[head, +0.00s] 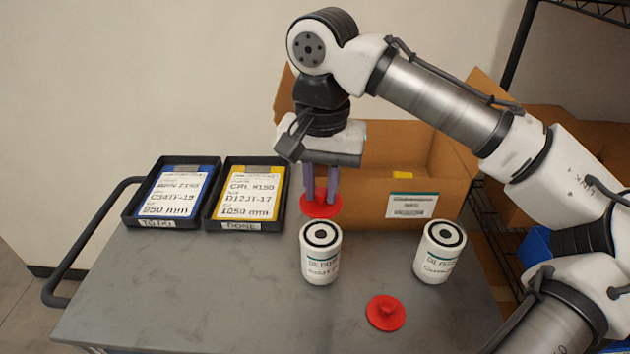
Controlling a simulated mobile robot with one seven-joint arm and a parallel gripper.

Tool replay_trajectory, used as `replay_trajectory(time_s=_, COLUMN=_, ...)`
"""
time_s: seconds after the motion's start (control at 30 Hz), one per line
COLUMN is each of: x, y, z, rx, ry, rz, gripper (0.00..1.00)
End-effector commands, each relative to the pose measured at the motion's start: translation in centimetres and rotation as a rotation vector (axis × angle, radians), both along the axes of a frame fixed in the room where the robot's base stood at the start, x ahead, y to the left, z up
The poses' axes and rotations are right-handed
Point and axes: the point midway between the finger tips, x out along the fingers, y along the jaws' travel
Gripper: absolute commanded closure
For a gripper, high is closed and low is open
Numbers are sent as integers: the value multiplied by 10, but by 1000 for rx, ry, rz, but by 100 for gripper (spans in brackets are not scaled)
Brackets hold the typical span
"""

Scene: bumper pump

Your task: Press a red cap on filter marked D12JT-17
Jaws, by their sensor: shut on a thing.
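My gripper (321,196) points down with its fingers shut on a red cap (320,209). The held cap is in front of the cardboard box and just behind the left filter in the picture. The left white filter (321,262) stands upright with its dark ring top bare. The right white filter (438,256) also stands upright with a bare top. The print on both filters is too small to read. A second red cap (386,313) lies on the table in front, knob up. A card reading D12JT-17 (249,197) lies in the black tray labelled DONE.
A black tray (128,215) labelled TO DO holds a card reading C34TF-19. An open cardboard box (366,210) stands at the back of the grey table (200,290). The table's front left is clear. Wire shelving is at right.

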Motion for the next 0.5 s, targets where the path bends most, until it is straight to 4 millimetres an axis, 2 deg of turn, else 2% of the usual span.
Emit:
replay_trajectory(time_s=0.27, x=0, y=0, z=-13, rx=0, ry=-1, rz=0, gripper=100)
replay_trajectory(time_s=0.5, x=0, y=0, z=-36, rx=-1, ry=0, rz=0, gripper=100)
